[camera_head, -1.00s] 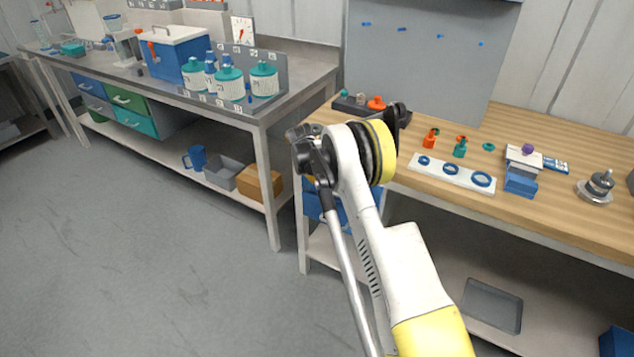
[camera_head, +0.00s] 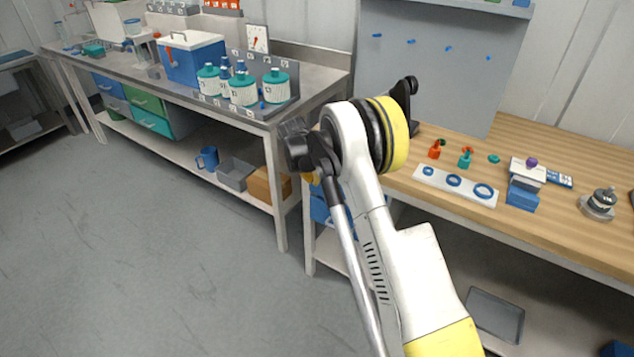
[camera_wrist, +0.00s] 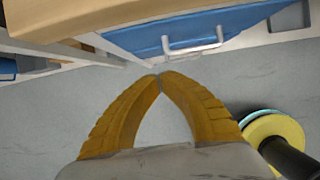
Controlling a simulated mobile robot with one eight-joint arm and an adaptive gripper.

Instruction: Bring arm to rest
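My arm shows in the head view, raised in front of the wooden bench, with its white and yellow links in the middle of the picture. My gripper (camera_wrist: 160,77) shows in the wrist view. Its two yellow fingers meet at the tips, with nothing between them. It is above the grey floor (camera_wrist: 50,120), near a blue drawer (camera_wrist: 215,32) with a metal handle under the bench. In the head view my gripper is mostly hidden behind my arm.
The wooden bench (camera_head: 560,220) holds a white plate with blue rings (camera_head: 455,187) and a metal fitting (camera_head: 599,203). The grey bench (camera_head: 330,80) at left carries teal-capped vessels (camera_head: 242,90) and a blue cooler (camera_head: 190,62). The floor at left is clear.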

